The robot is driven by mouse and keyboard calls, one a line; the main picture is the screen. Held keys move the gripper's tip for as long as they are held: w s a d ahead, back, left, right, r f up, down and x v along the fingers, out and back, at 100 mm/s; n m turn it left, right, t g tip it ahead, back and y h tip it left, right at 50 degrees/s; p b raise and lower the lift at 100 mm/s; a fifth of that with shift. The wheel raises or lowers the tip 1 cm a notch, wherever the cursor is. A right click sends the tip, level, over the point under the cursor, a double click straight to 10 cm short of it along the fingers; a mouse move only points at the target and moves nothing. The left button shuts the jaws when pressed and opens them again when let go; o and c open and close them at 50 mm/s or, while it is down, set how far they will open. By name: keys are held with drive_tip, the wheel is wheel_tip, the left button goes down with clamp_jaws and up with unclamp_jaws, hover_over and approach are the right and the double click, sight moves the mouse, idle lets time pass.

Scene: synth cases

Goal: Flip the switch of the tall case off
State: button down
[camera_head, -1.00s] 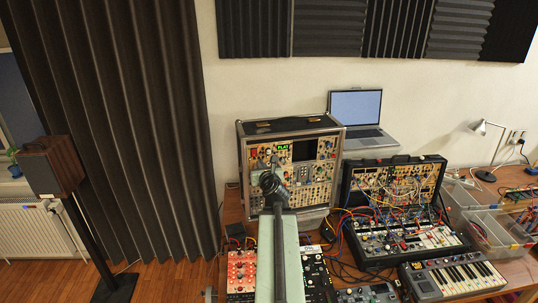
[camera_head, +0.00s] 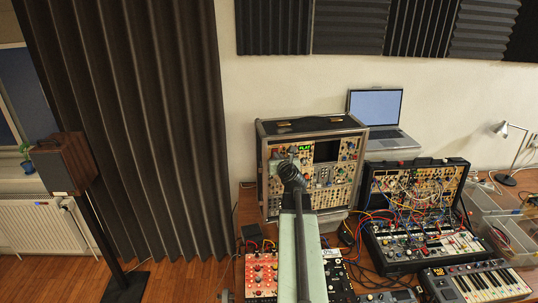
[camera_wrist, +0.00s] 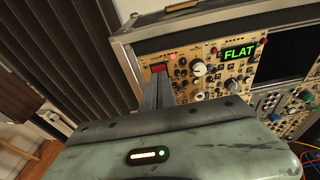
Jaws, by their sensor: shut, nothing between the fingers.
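The tall case (camera_head: 335,180) stands upright at the back of the table, its tan panel full of knobs facing me. In the wrist view its metal-edged frame (camera_wrist: 124,52) runs along the left and top of the panel. In the head view my gripper (camera_head: 289,170) covers the panel's left part.
A lower synth case with patch cables (camera_head: 420,190) stands to the right, with a laptop (camera_head: 375,112) behind. A red module (camera_head: 262,275) and a small keyboard (camera_head: 478,283) lie in front. A speaker on a stand (camera_head: 65,165) is at the left, before a dark curtain.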

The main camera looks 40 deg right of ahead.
drive_tip(key=shift+w+d+r, duration=0.1)
drive_tip(key=shift+w+d, duration=0.05)
